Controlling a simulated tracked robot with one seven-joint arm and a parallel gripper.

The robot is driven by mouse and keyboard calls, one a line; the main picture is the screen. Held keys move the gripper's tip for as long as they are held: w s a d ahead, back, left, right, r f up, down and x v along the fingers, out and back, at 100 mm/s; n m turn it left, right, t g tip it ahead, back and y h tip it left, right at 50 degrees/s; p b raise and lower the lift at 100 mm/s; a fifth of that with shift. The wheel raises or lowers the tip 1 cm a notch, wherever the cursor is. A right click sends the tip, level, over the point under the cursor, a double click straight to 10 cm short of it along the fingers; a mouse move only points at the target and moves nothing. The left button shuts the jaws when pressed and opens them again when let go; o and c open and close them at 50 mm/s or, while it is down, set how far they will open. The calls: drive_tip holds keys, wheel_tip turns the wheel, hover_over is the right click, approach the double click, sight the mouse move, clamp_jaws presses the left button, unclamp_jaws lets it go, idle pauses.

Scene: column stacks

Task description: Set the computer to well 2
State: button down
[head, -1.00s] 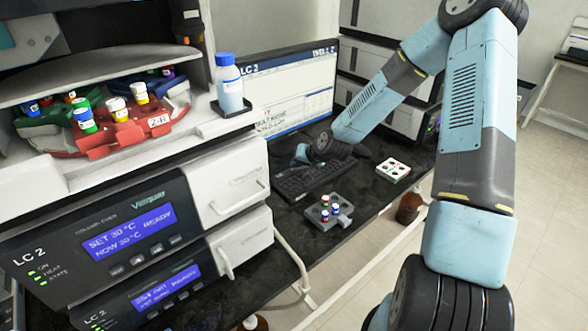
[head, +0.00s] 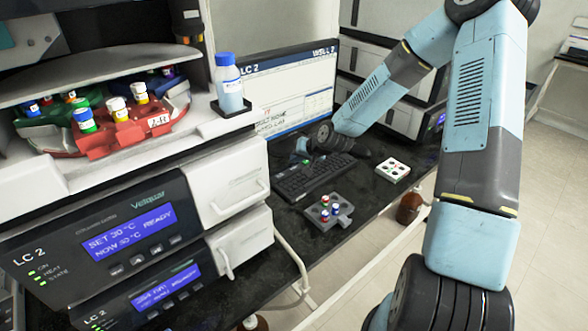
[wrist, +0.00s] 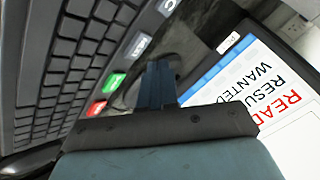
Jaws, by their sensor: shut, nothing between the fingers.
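The computer monitor (head: 300,100) stands at the back of the bench. Its header reads "LC 2" on the left and "WELL" with a digit I cannot read surely on the right. The dark keyboard (head: 300,182) lies in front of it. My gripper (head: 301,150) is over the keyboard's far end, partly hidden by my wrist. In the wrist view my fingers (wrist: 158,72) are shut and empty, beside a green key (wrist: 115,80) and a red key (wrist: 97,108). The screen (wrist: 272,95) there shows red "READ" and black "RESU" and "WANTED", cut off by my gripper.
A grey vial block (head: 328,212) and a white tray (head: 392,170) sit right of the keyboard. A blue-capped bottle (head: 229,84) stands on the instrument stack at the left. A mouse-like dark shape (head: 357,150) is partly behind my wrist.

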sight(297, 171)
drive_tip(key=shift+r, duration=2.1)
drive_tip(key=s+d+r+n+g+h, duration=0.1)
drive_tip(key=s+d+r+h, duration=0.3)
drive_tip(key=s+r, duration=0.55)
drive_tip(key=s+d+r+n+h, duration=0.1)
drive_tip(key=s+d+r+h, duration=0.1)
drive_tip(key=s+d+r, duration=0.65)
drive_tip(key=s+r, duration=0.5)
drive_tip(key=s, duration=0.4)
drive_tip(key=s+d+r+m, duration=0.1)
drive_tip(key=s+d+r, duration=0.1)
drive_tip(key=s+r, duration=0.4)
drive_tip(key=s, duration=0.4)
drive_tip(key=shift+d, duration=0.2)
